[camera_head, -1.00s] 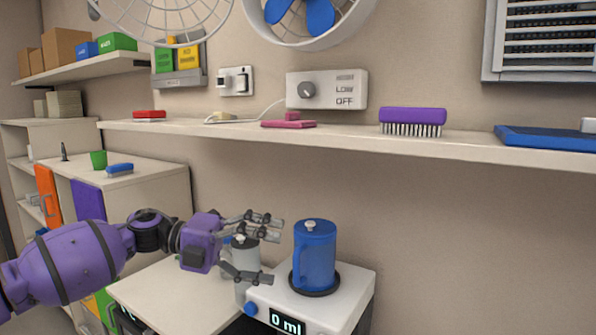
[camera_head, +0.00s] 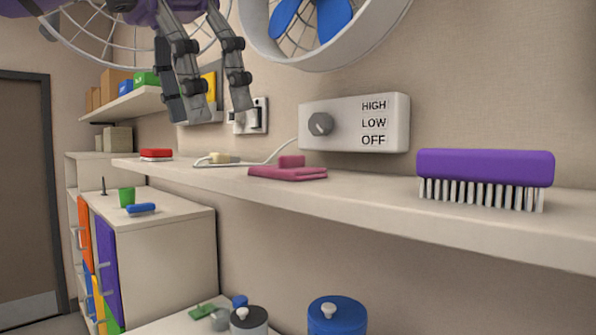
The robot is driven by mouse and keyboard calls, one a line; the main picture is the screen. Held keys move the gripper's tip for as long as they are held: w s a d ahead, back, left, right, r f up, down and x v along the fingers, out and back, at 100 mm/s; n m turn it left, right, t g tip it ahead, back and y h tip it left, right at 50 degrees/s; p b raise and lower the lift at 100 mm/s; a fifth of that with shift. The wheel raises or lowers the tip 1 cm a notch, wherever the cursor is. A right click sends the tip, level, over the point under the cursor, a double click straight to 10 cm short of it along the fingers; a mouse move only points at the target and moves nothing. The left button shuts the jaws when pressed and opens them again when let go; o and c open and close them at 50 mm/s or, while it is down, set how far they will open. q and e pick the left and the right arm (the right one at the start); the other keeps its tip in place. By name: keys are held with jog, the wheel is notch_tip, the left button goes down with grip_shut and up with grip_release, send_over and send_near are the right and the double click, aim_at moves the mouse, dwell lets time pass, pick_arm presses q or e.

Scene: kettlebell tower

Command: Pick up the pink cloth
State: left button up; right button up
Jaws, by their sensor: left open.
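The pink cloth (camera_head: 286,173) lies folded on the wall shelf, near its front edge, with a small pink block-like piece (camera_head: 291,161) on or just behind it. My left gripper (camera_head: 222,112) hangs from the top of the picture, fingers pointing down, open and empty. It shows above and to the left of the cloth, apart from it, in front of the wall switch. My right gripper is not in view.
The shelf (camera_head: 370,198) also bears a purple brush (camera_head: 484,180) at right and a red item (camera_head: 156,154) at left. A cord runs behind the cloth to the control box (camera_head: 355,122). A fan (camera_head: 325,30) is above. A blue jug (camera_head: 337,316) stands below.

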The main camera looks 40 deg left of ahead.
pick_arm(q)
jog(key=w, duration=0.4)
send_near(275, 167)
jog(key=shift+x, duration=0.8)
jog(key=shift+w+a, duration=0.1)
jog(key=shift+w, duration=0.6)
jog(key=x, duration=0.5)
jog(key=shift+s, duration=0.1)
jog(key=c, duration=0.5)
jog(key=shift+s, duration=0.1)
jog(key=c, duration=0.8)
jog(key=shift+f, duration=0.15)
grip_shut()
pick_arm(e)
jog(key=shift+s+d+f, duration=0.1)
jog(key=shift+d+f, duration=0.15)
